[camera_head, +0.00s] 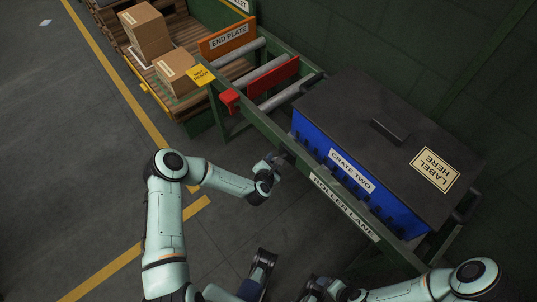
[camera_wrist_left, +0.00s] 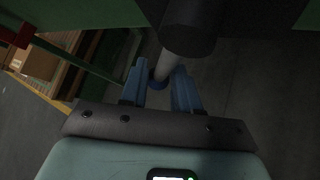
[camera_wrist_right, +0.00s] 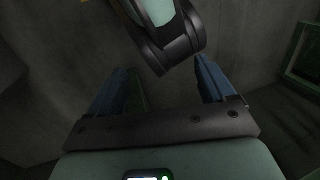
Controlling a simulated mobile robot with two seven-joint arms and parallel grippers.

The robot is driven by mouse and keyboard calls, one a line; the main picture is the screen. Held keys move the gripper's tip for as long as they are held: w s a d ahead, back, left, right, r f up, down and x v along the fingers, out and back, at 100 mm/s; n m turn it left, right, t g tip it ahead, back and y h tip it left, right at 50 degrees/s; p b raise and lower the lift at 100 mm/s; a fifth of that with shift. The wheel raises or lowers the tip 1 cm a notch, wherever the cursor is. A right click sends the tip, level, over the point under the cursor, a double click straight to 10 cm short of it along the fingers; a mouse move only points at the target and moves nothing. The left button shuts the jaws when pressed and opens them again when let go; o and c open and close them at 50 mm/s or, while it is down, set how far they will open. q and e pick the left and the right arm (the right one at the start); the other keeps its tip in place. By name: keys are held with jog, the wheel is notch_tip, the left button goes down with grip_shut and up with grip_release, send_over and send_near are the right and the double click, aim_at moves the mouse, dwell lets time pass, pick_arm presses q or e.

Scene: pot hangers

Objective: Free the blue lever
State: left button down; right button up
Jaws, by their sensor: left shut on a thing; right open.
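My left gripper (camera_head: 274,160) is at the near side of the green roller lane (camera_head: 343,207), below the blue crate marked CRATE TWO (camera_head: 351,171). In the head view the lever is hidden by the gripper. My right gripper (camera_wrist_right: 160,88) is open and empty in its wrist view, with bare floor beyond and one of my own links ahead.
A red lever (camera_head: 230,101) and a red plate (camera_head: 272,77) are further along the lane. An orange END PLATE (camera_head: 228,43) and cardboard boxes (camera_head: 146,32) stand beyond.

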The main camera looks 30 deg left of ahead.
pick_arm(q)
jog(key=d+n+g+h+p, duration=0.1)
jog(key=s+d+n+h, duration=0.1)
jog(key=d+f+n+g+h+p, duration=0.1)
jog(key=d+h, duration=0.1)
jog(key=shift+s+d+g+p, duration=0.1)
jog(key=shift+s+g+p, duration=0.2)
jog(key=shift+s, duration=0.1)
pick_arm(e)
jog(key=shift+g+y, duration=0.3)
jog(key=shift+g, duration=0.4)
jog(key=s+r, duration=0.1)
jog(key=s+a+r, duration=0.1)
jog(key=s+r, duration=0.1)
jog(key=s, duration=0.1)
jog(key=shift+a+r, duration=0.25)
jog(key=shift+a, duration=0.15)
pick_arm(q)
jog(key=shift+d+f, duration=0.1)
jog(key=c, duration=0.8)
grip_release()
jog(key=p+v, duration=0.3)
jog(key=v, duration=1)
jog(key=shift+a, duration=0.25)
pick_arm(e)
jog(key=shift+s+r, duration=0.3)
jog(key=shift+r, duration=0.3)
jog(key=shift+s+r, duration=0.25)
jog(key=shift+r, duration=0.35)
